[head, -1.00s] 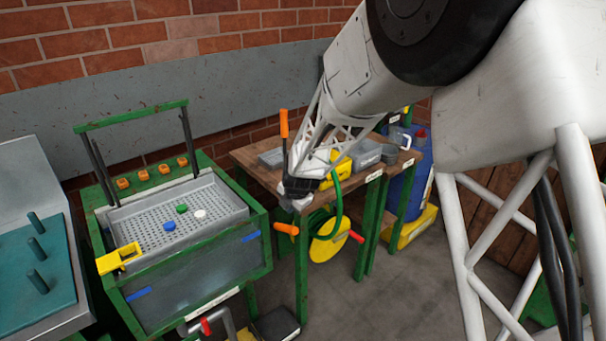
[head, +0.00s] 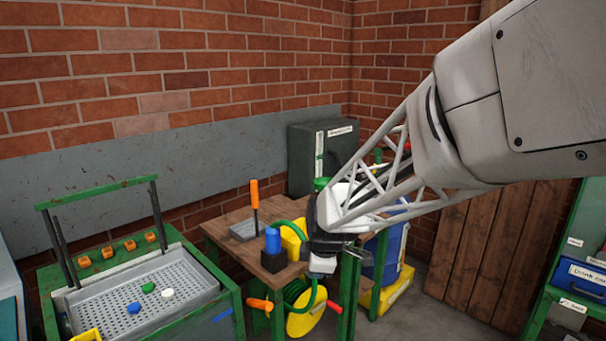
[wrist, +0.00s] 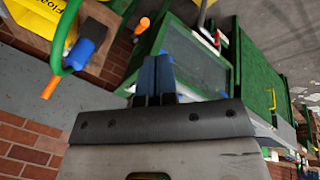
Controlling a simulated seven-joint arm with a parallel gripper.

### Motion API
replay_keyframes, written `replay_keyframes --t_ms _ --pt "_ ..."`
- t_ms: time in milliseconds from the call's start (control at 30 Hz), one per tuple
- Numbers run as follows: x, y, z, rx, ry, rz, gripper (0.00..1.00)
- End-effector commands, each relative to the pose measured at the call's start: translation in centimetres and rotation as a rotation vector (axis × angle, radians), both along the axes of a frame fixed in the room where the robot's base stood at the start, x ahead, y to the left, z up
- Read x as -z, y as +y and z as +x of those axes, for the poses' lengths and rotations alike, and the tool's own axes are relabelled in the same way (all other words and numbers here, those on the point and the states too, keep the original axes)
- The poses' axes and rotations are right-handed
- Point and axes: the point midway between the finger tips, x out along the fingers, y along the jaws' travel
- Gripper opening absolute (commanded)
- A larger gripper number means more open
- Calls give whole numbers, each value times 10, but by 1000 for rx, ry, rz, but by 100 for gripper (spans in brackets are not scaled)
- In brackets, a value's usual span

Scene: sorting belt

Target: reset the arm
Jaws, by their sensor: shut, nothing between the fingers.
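My gripper (head: 322,265) hangs at the end of my arm in the head view, in front of the wooden table (head: 228,219) and pointing down. In the wrist view my gripper (wrist: 155,75) shows its two dark fingers side by side. It is shut and holds nothing. Part of the table behind my arm is hidden.
A green-framed station with a perforated grey tray (head: 195,283) stands at the left, with blue, green and white pieces in it. An orange-handled lever (head: 254,195), a blue-topped block (head: 272,242) and a yellow reel (head: 305,318) are near my gripper. A green shelf (head: 560,285) stands right.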

Motion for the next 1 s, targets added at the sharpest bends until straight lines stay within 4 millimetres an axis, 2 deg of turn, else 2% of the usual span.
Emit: replay_keyframes --t_ms 100,433,700,1000 --pt "-19 -23 -28 150 24 33 0" --pt "-53 -77 -110 588 92 122 0" --pt "-68 -113 -181 954 134 190 0" --pt "-71 -143 -257 1344 161 260 0"
